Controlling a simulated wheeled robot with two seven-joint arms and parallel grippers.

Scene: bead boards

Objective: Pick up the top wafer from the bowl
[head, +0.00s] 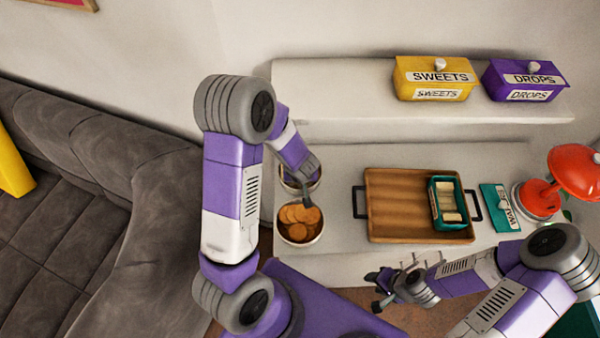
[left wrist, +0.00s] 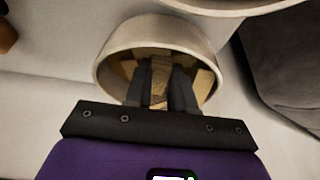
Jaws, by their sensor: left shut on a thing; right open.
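A pale bowl (left wrist: 101,68) fills the middle of the left wrist view, with several tan wafers (left wrist: 205,83) inside. My left gripper (left wrist: 161,82) reaches into this bowl, shut on one wafer (left wrist: 160,68) between its dark fingers. In the head view the wafer bowl (head: 315,186) is mostly hidden behind my left gripper (head: 305,196), and the held wafer cannot be made out. My right gripper (head: 379,290) is open and empty, in front of the counter and away from the bowls.
A bowl of round biscuits (head: 299,241) stands just in front. A wooden tray (head: 395,205) holds a teal box (head: 436,212) with pale wafers in it. A teal lid (head: 500,208), a red lamp (head: 575,172), a yellow SWEETS box (head: 434,78) and a purple DROPS box (head: 524,82) stand around.

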